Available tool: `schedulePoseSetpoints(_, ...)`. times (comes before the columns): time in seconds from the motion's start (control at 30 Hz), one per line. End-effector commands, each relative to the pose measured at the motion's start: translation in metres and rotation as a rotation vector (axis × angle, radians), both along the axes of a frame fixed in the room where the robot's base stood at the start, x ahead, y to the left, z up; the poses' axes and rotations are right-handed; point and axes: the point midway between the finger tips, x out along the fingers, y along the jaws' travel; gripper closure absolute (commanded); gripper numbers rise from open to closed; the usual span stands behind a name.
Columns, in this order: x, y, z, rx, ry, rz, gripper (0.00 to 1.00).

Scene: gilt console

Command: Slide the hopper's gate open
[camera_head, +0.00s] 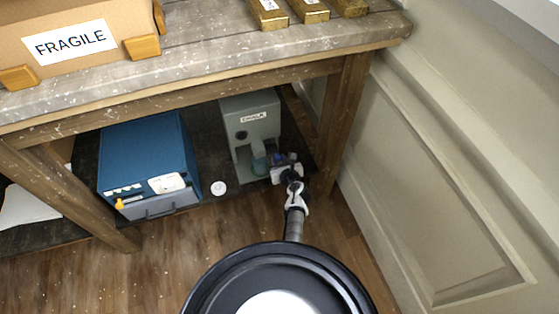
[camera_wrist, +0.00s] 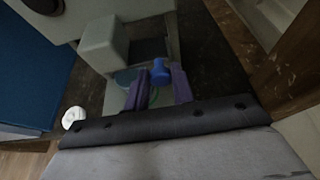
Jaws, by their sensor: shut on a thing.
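The hopper (camera_head: 262,106) is a grey-green box labelled CHALK, standing on the low shelf under the table. A round dark knob is on its front, with a recess below. In the wrist view a grey block juts from the hopper (camera_wrist: 100,43). A blue knob (camera_wrist: 160,74), apparently the gate's handle, sits between the purple fingers of my gripper (camera_wrist: 161,80). My gripper is shut on it. In the head view my gripper (camera_head: 284,164) is at the hopper's lower right front. The gate plate itself is mostly hidden. A greenish round thing (camera_wrist: 126,77) shows below the block.
A blue cabinet (camera_head: 146,158) stands left of the hopper. A white disc (camera_head: 219,188) lies on the shelf between them. A wooden table leg (camera_head: 341,125) is close on the right. The tabletop (camera_head: 210,58) overhangs, bearing a FRAGILE box (camera_head: 75,62) and brass-coloured bars (camera_head: 309,10).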

Motion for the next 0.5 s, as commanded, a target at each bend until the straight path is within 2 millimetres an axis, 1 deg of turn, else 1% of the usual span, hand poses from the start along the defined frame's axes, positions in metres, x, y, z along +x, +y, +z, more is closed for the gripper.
schedulePoseSetpoints(0.17,0.001,-0.002,0.0,0.0,0.0,-0.001,1.0)
schedulePoseSetpoints(0.27,0.006,-0.015,-0.002,-0.001,-0.001,-0.004,1.0)
schedulePoseSetpoints(0.4,0.013,-0.038,-0.002,0.0,0.0,-0.003,1.0)
schedulePoseSetpoints(0.5,0.015,-0.046,-0.001,0.0,-0.001,-0.001,1.0)
